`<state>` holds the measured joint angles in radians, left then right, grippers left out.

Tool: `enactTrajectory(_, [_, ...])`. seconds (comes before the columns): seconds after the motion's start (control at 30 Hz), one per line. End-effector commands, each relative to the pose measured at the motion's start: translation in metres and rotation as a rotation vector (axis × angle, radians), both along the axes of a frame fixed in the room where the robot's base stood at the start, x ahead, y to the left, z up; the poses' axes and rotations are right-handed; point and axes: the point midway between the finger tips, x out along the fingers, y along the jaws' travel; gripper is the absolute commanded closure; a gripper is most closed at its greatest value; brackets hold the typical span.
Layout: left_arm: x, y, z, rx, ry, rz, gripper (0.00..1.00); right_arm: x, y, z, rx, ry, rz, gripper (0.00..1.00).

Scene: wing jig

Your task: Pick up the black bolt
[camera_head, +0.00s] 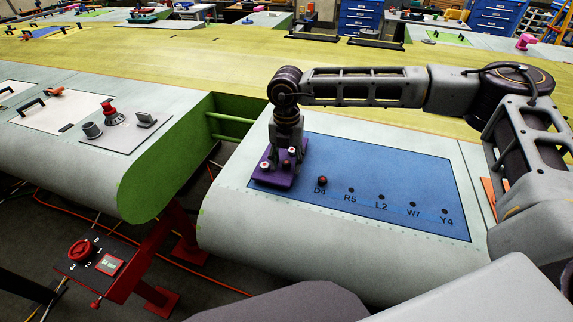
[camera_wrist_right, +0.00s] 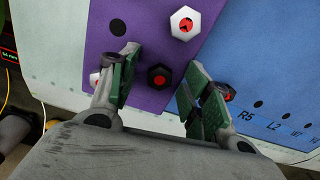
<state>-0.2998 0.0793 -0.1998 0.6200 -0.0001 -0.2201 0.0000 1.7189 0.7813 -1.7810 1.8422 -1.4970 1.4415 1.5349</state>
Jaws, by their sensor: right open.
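A black hexagonal bolt with a red centre (camera_wrist_right: 159,77) stands on the purple tray (camera_wrist_right: 150,45). It sits between the green-padded fingers of my right gripper (camera_wrist_right: 161,68), with a gap on each side. The fingers are open and reach down around it. In the head view the right gripper (camera_head: 286,158) hangs over the purple tray (camera_head: 268,180) and partly hides what is on it. Another dark bolt with a red top stands at D4 (camera_head: 322,181) on the blue panel; in the wrist view a finger partly covers it. My left gripper is out of view.
A white hexagonal bolt (camera_wrist_right: 184,23) stands on the tray just beyond the black one. A pale-headed piece (camera_wrist_right: 94,79) is partly behind the left finger. The blue panel (camera_head: 390,170) has labelled holes R5 to Y4, all empty. A dial box (camera_head: 95,260) is at lower left.

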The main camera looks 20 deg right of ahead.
Motion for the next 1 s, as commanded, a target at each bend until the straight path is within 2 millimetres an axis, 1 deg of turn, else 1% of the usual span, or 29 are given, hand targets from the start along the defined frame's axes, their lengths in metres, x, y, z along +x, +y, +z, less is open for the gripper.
enactTrajectory(0.07, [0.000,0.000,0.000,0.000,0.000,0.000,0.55,0.000,0.000,0.000,0.000,0.000,0.000,0.52])
enactTrajectory(0.1, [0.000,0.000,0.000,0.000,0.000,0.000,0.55,0.000,0.000,0.000,0.000,0.000,0.000,0.54])
enactTrajectory(0.4, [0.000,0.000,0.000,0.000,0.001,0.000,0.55,0.000,0.000,0.000,0.000,0.000,0.000,0.93])
enactTrajectory(0.47, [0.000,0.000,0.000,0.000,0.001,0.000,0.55,0.000,0.000,0.000,0.000,0.000,0.000,1.00])
enactTrajectory(0.77, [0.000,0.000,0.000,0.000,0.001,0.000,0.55,0.000,0.000,0.002,0.000,-0.001,0.000,1.00])
enactTrajectory(0.87, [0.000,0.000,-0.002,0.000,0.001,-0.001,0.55,0.000,0.000,0.006,0.000,-0.001,0.000,1.00])
enactTrajectory(1.0, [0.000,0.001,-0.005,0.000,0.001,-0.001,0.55,0.001,0.000,0.016,0.000,-0.004,0.000,1.00])
